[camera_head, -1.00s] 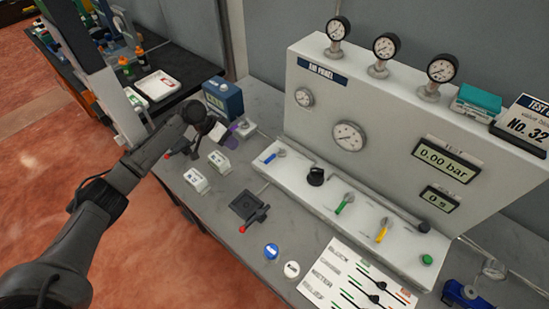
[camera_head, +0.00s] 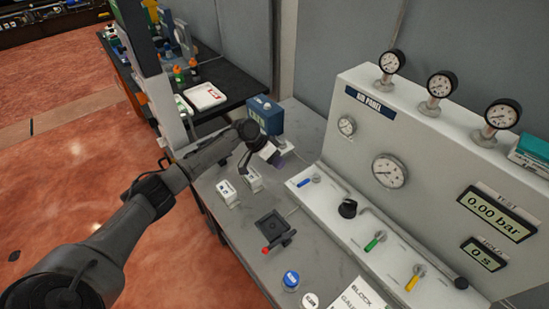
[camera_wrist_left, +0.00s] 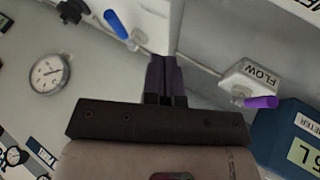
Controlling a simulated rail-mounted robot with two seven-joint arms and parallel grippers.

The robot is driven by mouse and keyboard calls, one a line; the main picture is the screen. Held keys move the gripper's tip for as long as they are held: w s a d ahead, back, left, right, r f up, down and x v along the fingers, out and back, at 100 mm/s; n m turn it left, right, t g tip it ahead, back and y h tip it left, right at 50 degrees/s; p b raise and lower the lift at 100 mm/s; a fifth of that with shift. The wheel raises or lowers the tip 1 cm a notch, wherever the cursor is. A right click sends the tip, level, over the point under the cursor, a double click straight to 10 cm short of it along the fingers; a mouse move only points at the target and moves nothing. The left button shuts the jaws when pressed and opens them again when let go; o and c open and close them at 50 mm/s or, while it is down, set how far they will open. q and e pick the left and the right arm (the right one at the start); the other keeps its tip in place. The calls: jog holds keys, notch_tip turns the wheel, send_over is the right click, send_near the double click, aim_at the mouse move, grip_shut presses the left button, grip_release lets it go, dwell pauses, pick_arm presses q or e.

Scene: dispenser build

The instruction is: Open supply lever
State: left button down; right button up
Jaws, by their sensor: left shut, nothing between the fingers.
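A blue lever (camera_head: 309,182) sits at the left end of the white panel's sloped ledge. It shows at the top of the left wrist view (camera_wrist_left: 116,25). No supply label is readable on it. A green lever (camera_head: 375,242) and a yellow lever (camera_head: 416,277) sit farther along the ledge. My left gripper (camera_head: 279,160) is shut and empty, a short way left of the blue lever. Its dark purple fingers (camera_wrist_left: 163,70) point toward the ledge in the left wrist view, apart from the blue lever. My right gripper is out of view.
A purple-handled FLOW valve (camera_wrist_left: 260,102) and a blue meter box (camera_head: 265,115) are close to my left gripper. A black knob (camera_head: 348,208) is beside the blue lever. White blocks (camera_head: 228,193) and a red-tipped lever (camera_head: 268,249) stand on the grey bench (camera_head: 245,270).

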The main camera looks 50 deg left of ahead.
aim_at(308, 180)
pick_arm(q)
jog(key=x, duration=0.5)
jog(key=d, duration=0.3)
jog(key=shift+r+p, duration=0.25)
jog(key=shift+p, duration=0.15)
jog(key=shift+s+d, duration=0.1)
jog(key=shift+d, duration=0.45)
jog(key=shift+r, duration=0.1)
